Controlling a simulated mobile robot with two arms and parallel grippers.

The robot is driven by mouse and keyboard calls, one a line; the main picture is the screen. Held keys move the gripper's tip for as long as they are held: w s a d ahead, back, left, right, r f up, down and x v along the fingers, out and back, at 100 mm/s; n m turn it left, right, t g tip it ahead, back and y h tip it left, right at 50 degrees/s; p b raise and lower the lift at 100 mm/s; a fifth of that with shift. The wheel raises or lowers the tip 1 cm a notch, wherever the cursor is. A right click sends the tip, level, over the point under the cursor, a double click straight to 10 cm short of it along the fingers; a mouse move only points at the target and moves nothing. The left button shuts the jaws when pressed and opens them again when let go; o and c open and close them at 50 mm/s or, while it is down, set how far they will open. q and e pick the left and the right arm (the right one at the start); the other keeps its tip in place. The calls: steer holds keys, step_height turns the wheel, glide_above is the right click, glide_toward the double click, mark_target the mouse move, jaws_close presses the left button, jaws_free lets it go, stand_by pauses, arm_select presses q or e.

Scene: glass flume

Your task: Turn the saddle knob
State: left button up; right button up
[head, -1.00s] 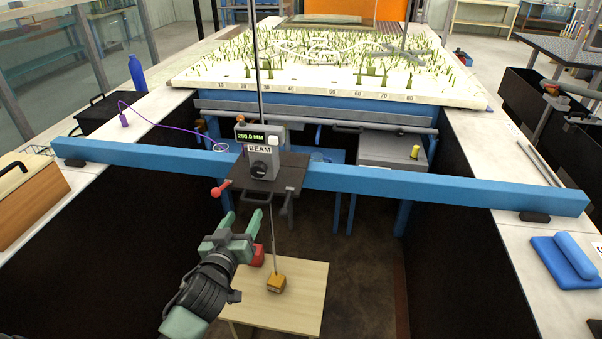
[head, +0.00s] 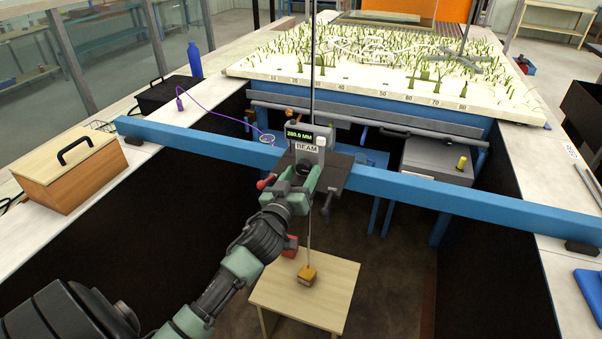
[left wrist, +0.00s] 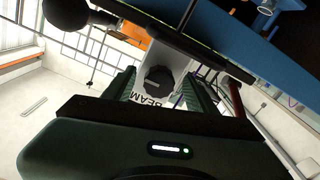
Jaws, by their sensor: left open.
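The saddle (head: 338,172) sits on the blue beam (head: 430,190) and carries a grey box (head: 318,138) with a green digital readout and a BEAM label. The dark saddle knob (left wrist: 158,80) is on the box's front face; in the head view my gripper mostly hides it. My left gripper (head: 298,178) is open in front of the box. In the left wrist view its fingers (left wrist: 160,88) stand on either side of the knob; I cannot tell whether they touch it. My right gripper is not in view.
A red-knobbed lever (head: 264,183) sticks out at the saddle's left. A wooden box (head: 70,170) stands on the left ledge.

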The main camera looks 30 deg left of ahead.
arm_select(q)
jaws_close()
steer(key=m, duration=0.4)
steer(key=shift+a+m+p, duration=0.1)
steer(key=shift+m+p, duration=0.2)
steer(key=shift+p, duration=0.1)
steer(key=m+p, duration=0.1)
steer(key=m, duration=0.4)
steer(key=shift+s+a+r, duration=0.1)
steer(key=m, duration=0.5)
steer(key=shift+a+m+p, duration=0.1)
steer(key=shift+m+p, duration=0.3)
steer(key=shift+r+m+p, duration=0.1)
steer(key=shift+m+p, duration=0.2)
steer(key=shift+m, duration=1.6)
